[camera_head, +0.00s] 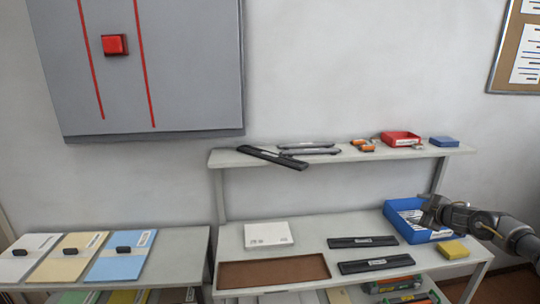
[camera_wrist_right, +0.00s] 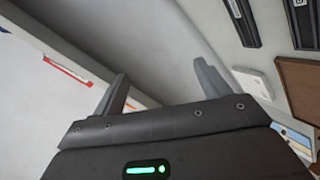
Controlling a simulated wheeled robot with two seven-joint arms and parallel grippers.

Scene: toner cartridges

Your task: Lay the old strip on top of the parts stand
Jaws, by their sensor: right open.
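A long black strip (camera_head: 272,157) lies slanted at the left of the top shelf of the grey stand (camera_head: 350,159), one end past the front edge. Two grey strip-like parts (camera_head: 310,149) lie beside it. Two more black strips (camera_head: 363,241) (camera_head: 376,265) lie on the worktop below; both also show in the right wrist view (camera_wrist_right: 243,20) (camera_wrist_right: 304,22). I cannot tell which strip is the old one. My right gripper (camera_head: 430,208) is open and empty over the blue bin; its spread fingers show in the wrist view (camera_wrist_right: 160,85). My left gripper is not in view.
The top shelf also holds orange parts (camera_head: 362,145), a red tray (camera_head: 401,139) and a blue box (camera_head: 444,141). The worktop has a white box (camera_head: 268,234), a brown tray (camera_head: 273,272), a blue bin (camera_head: 404,225) and a yellow block (camera_head: 453,249). Folders (camera_head: 121,256) lie left.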

